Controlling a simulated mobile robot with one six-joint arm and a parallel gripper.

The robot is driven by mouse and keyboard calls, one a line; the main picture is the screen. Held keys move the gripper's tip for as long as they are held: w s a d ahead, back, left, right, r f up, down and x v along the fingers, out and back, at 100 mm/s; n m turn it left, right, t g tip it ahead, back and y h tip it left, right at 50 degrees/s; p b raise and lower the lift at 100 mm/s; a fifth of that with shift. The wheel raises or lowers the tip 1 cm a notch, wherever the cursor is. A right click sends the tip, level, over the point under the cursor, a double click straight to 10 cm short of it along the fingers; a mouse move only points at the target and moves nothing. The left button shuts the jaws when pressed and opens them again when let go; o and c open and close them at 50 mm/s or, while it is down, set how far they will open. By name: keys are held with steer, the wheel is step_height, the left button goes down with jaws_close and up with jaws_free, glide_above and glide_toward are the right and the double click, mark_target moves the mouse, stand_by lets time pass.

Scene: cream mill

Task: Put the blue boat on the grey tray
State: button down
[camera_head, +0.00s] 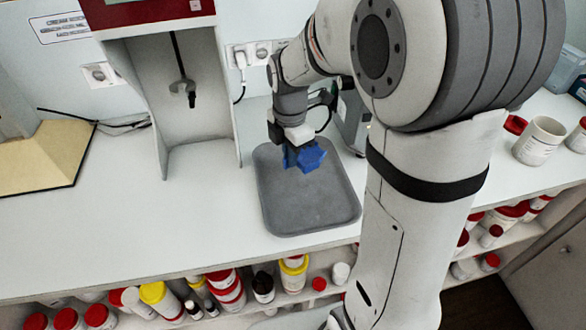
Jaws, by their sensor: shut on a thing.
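The blue boat (309,160) is in my gripper (297,150), over the back part of the grey tray (310,210). My gripper is shut on the boat; its fingers are small and partly hidden by the boat. I cannot tell whether the boat touches the tray or hangs a little above it. The front of the tray is bare.
A white machine with a red top (190,90) stands left of the tray. A white jar (538,140) stands at the right. Shelves below hold several bottles (160,298). The counter's left front is clear.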

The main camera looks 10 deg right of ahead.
mark_target(290, 189)
step_height(290, 189, down, 9)
steer(key=shift+s+r, duration=0.1)
steer(key=shift+r, duration=0.1)
steer(key=shift+f, duration=0.1)
steer(key=shift+f, duration=0.15)
steer(key=c, duration=1.5)
jaws_free()
steer(key=shift+c, duration=0.2)
